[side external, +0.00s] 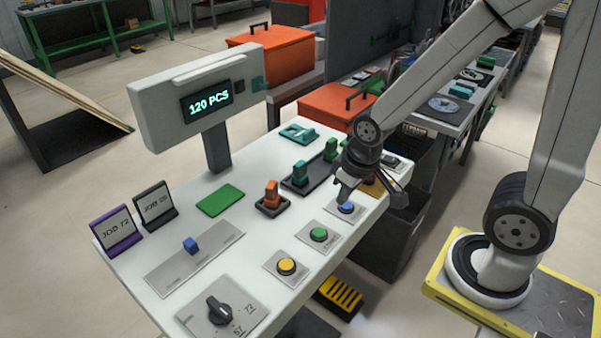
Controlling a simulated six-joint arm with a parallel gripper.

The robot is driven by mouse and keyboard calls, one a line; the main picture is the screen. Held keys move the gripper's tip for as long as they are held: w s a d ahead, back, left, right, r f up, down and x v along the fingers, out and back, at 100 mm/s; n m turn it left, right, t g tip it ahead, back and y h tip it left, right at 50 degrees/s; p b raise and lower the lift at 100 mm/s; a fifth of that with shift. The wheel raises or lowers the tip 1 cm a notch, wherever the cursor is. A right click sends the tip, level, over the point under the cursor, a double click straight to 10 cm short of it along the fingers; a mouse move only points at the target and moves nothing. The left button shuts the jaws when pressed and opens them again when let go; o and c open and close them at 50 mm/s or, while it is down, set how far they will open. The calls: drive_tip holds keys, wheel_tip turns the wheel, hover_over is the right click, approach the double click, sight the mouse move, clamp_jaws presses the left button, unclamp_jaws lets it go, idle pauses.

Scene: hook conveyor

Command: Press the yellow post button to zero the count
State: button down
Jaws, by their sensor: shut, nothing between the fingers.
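The yellow button (286,266) sits on a small grey plate near the front edge of the white table. A green button (319,235) and a blue button (347,208) sit on like plates farther along the same edge. The counter display (209,102) on a post at the back of the table reads "120 PCS". My gripper (344,197) is shut and empty, pointing down just above the blue button. It is well to the upper right of the yellow button. Whether the fingertips touch the blue button I cannot tell.
A black rotary knob (221,308) and a blue slider (190,245) are left of the yellow button. An orange block (271,194) and a dark tray (312,177) with green pieces stand mid-table. Job cards (117,228) stand at the left edge. Space above the yellow button is clear.

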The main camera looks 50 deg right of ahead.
drive_tip(key=shift+a, duration=0.15)
drive_tip(key=n+g+h, duration=0.2)
drive_tip(key=n+h, duration=0.7)
drive_tip(key=n, duration=0.1)
hover_over(283, 267)
drive_tip(key=shift+r, duration=0.45)
drive_tip(key=shift+f, duration=0.2)
drive_tip(key=shift+f, duration=4.2)
